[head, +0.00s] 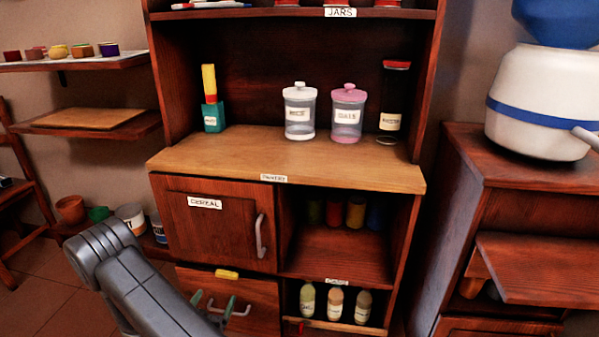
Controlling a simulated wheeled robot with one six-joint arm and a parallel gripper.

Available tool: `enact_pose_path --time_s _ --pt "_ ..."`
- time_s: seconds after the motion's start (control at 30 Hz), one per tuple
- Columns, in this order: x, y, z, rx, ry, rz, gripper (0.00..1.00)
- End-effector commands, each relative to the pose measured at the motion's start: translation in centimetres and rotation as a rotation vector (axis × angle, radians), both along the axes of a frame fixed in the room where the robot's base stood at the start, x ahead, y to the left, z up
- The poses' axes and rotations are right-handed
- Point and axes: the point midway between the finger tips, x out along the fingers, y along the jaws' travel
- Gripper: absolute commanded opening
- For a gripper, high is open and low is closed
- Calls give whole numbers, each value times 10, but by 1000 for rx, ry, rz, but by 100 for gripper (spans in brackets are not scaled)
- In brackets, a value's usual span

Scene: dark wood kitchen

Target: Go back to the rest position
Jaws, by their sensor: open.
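My grey arm (140,285) reaches in from the bottom left. The two greenish fingertips of my gripper (213,301) show at the bottom, apart from each other, with nothing visible between them. They overlap the grey handle (242,312) of the lower drawer (262,293) in the picture. I cannot tell whether they touch it. The rest of the gripper is hidden or out of frame.
A wooden hutch (320,175) stands ahead, with lidded jars (299,118) on its counter. Its cereal door (225,230) is shut. Bottles (335,305) stand in a low shelf. A side cabinet (490,160) bears a large white vessel (535,95).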

Motion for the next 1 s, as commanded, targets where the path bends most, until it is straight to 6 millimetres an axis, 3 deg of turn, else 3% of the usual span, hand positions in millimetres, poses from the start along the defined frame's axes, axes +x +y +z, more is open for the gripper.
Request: enact_pose_path --time_s 0.3,0.5,1.0 --pt "57 -9 -1 3 -1 -4 87" --pt "77 -11 -1 2 -1 -1 87" --pt "78 -11 0 8 -1 1 87"
